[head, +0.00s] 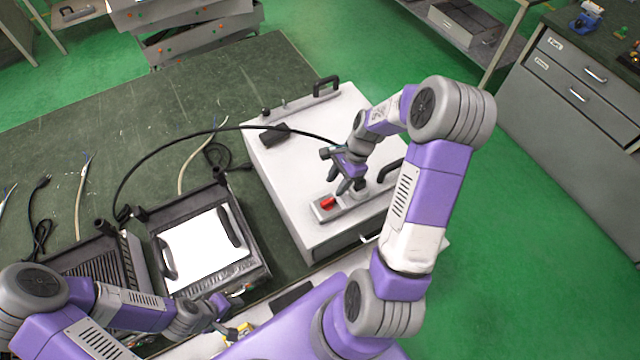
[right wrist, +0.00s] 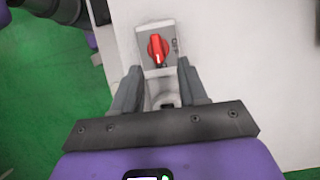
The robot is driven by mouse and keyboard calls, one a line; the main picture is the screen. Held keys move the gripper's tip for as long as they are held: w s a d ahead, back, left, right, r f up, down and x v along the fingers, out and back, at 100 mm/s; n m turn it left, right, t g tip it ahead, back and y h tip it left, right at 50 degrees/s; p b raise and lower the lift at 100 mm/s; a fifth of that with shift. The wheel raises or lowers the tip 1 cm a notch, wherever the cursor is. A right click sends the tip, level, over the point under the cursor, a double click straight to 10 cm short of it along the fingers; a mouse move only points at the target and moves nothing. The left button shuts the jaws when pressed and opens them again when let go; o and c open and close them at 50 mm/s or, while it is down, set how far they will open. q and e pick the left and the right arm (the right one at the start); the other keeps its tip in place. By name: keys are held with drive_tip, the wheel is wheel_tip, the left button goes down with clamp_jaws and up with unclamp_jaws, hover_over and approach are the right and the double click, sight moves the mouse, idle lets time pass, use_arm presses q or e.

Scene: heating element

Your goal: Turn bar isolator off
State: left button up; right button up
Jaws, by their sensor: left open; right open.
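The bar isolator is a grey plate with a red rotary knob (head: 328,203) on top of the white box (head: 300,165). In the right wrist view the red knob (right wrist: 158,49) sits just beyond the fingertips, its handle in line with the gripper. My right gripper (head: 346,184) is open above the isolator, its fingers to either side of the knob's line and apart from it; its fingers also show in the right wrist view (right wrist: 157,75). My left gripper (head: 232,305) is open and low at the front, away from the isolator.
A black case with a white panel (head: 205,250) lies left of the box. A black cable (head: 165,150) arcs from it to the box. Black handles stand on the box, one (head: 325,86) at its far edge. Loose wires lie on the green table (head: 130,120).

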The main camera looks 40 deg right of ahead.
sight(328, 201)
drive_tip(key=x, duration=0.7)
drive_tip(key=shift+s+a+f, duration=0.1)
drive_tip(key=shift+s, duration=0.1)
clamp_jaws()
